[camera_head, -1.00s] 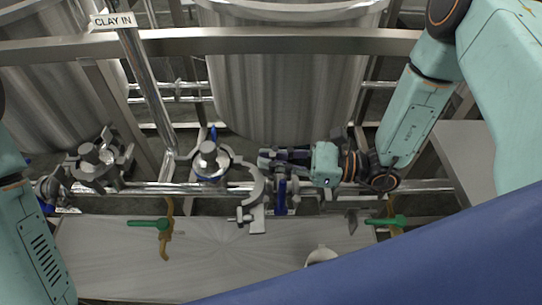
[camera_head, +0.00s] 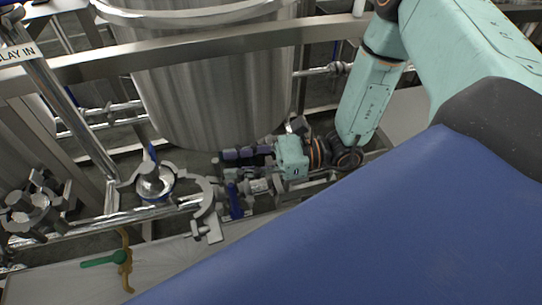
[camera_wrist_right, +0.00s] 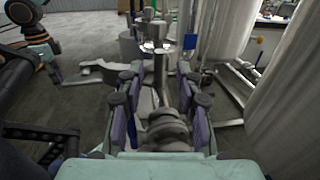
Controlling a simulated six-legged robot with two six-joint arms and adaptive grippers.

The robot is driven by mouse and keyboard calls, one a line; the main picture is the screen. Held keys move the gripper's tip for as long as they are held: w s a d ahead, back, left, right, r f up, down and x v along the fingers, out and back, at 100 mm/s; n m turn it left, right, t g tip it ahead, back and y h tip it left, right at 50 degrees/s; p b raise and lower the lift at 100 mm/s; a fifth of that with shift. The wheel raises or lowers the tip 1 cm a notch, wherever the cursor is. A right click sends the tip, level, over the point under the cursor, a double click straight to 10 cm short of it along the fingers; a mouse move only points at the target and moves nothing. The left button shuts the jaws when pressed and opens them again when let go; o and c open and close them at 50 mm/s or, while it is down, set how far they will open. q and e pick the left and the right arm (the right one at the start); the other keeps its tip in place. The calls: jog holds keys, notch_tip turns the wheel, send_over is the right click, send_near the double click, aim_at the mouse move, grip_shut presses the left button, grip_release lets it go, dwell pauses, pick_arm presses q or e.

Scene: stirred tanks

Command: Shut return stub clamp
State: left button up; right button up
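The clamp hangs open beside the capped steel stub (camera_head: 153,184) in the head view. Its open curved half (camera_head: 207,208) swings out to the right of the stub. An open clamp arm (camera_wrist_right: 98,68) also shows in the right wrist view. My right gripper (camera_head: 228,162) is right of the stub, just above and behind the pipe line. Its fingers (camera_wrist_right: 160,112) stand apart on either side of a rounded grey fitting, with no clear grip on it. What seems to be my left gripper (camera_wrist_right: 52,70) is at the left of the wrist view, too small to read.
A large steel tank (camera_head: 215,90) stands behind a horizontal frame rail (camera_head: 200,52). A blue-handled valve (camera_head: 235,200) sits on the pipe right of the clamp. Another grey fitting (camera_head: 32,208) is at the far left.

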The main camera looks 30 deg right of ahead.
jog(key=shift+v, duration=3.75)
